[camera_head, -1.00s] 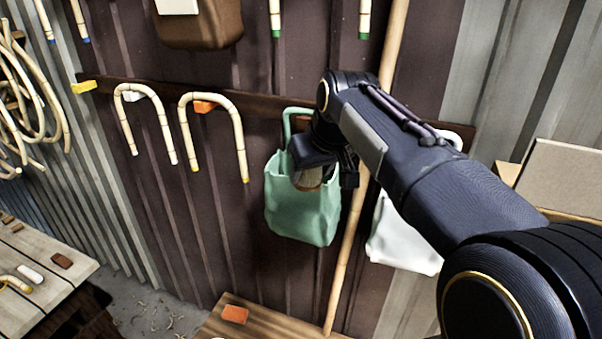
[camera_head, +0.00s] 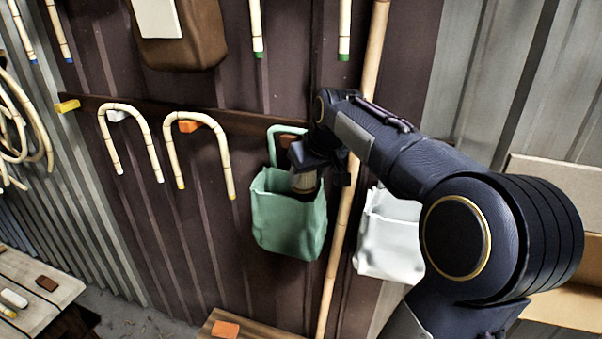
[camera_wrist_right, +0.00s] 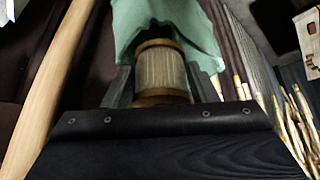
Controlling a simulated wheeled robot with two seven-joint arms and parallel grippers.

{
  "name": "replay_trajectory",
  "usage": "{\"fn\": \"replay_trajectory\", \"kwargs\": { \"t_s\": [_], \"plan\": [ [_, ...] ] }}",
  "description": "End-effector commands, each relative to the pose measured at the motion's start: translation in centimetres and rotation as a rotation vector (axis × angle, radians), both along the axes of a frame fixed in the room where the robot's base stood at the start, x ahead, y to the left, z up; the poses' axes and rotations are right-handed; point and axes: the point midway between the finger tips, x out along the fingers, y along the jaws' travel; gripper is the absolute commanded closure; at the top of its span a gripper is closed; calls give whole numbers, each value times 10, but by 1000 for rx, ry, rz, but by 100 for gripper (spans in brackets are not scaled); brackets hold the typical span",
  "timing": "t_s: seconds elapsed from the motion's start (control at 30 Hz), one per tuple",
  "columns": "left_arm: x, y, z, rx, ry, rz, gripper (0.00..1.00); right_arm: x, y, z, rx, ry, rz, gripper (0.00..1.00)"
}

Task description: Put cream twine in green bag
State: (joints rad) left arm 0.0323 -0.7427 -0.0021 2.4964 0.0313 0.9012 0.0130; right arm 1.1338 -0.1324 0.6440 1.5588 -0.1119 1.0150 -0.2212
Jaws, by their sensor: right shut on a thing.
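The green bag (camera_head: 289,220) hangs on the dark wall by its handle, and its mouth faces up. My right gripper (camera_head: 306,184) is at the bag's mouth, shut on the cream twine (camera_head: 305,181). In the right wrist view the twine (camera_wrist_right: 160,68) is a cream spool with tan ends, held between the gripper fingers (camera_wrist_right: 162,88), with the green bag (camera_wrist_right: 165,22) just beyond it. In the head view the spool's lower end is at the bag's opening; I cannot tell how deep it sits. My left gripper is not in view.
A white bag (camera_head: 390,240) hangs to the right, behind my right arm. A long wooden pole (camera_head: 341,235) stands between the bags. Two bent canes (camera_head: 131,135) hang at the left. A wooden bench (camera_head: 30,293) is at lower left.

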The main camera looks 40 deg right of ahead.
Motion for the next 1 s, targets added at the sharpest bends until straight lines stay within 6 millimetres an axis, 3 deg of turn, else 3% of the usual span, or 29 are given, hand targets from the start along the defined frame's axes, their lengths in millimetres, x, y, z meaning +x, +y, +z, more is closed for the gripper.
{"fn": "replay_trajectory", "kwargs": {
  "t_s": [0.27,0.3,0.5,0.77,1.0],
  "plan": [
    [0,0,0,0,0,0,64,1,-1,0,-1,-1,0,71],
    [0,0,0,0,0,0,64,1,-1,0,-2,-1,0,45],
    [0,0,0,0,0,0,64,0,-1,0,-2,-1,0,22],
    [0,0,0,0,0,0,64,0,0,1,-2,-1,0,22],
    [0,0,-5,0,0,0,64,-14,5,29,-6,-6,1,22]
  ]
}}
